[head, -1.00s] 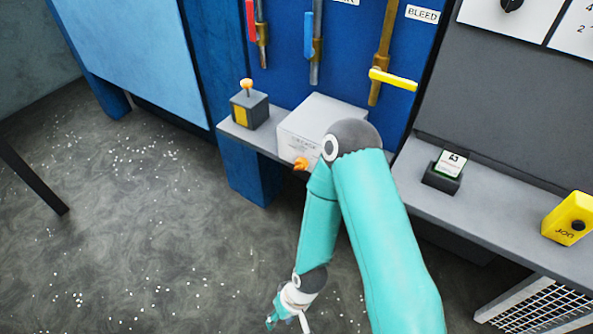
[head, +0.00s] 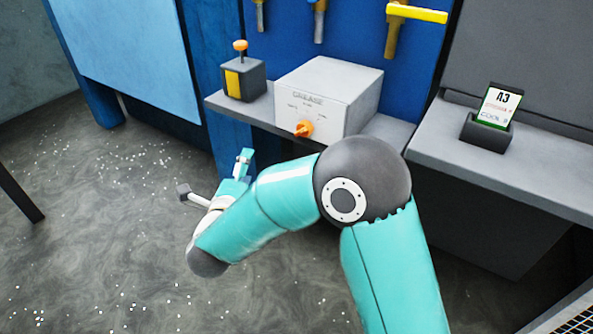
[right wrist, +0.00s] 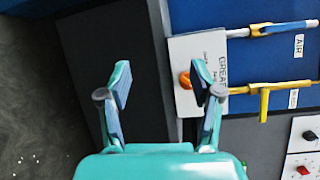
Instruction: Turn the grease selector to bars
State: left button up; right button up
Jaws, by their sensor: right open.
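The grease selector is an orange knob (head: 303,128) on the front of a white box marked GREASE (head: 335,80), standing on a grey shelf. Small labels sit around the knob; they are too small to read, and I cannot tell which one it points to. My right gripper (head: 213,175) is open and empty, in front of the shelf and left of the knob, apart from it. In the right wrist view, the open fingers (right wrist: 160,75) show with the orange knob (right wrist: 185,80) beyond, beside the right finger. My left gripper is not in view.
A dark box with an orange-topped lever (head: 243,80) stands left of the grease box. A card holder marked A3 (head: 487,130) is on the right shelf (head: 540,172). Pipes with a yellow handle (head: 417,13) hang above. The floor at left is open.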

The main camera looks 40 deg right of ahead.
jog(key=s+r+m+g+h+b, duration=0.2)
jog(key=s+m+g+h+b, duration=0.25)
jog(key=s+m, duration=0.35)
jog(key=m, duration=0.2)
send_near(302, 135)
jog(key=x, duration=0.5)
jog(key=r+x, duration=0.1)
jog(key=x, duration=0.2)
jog(key=shift+d, duration=0.5)
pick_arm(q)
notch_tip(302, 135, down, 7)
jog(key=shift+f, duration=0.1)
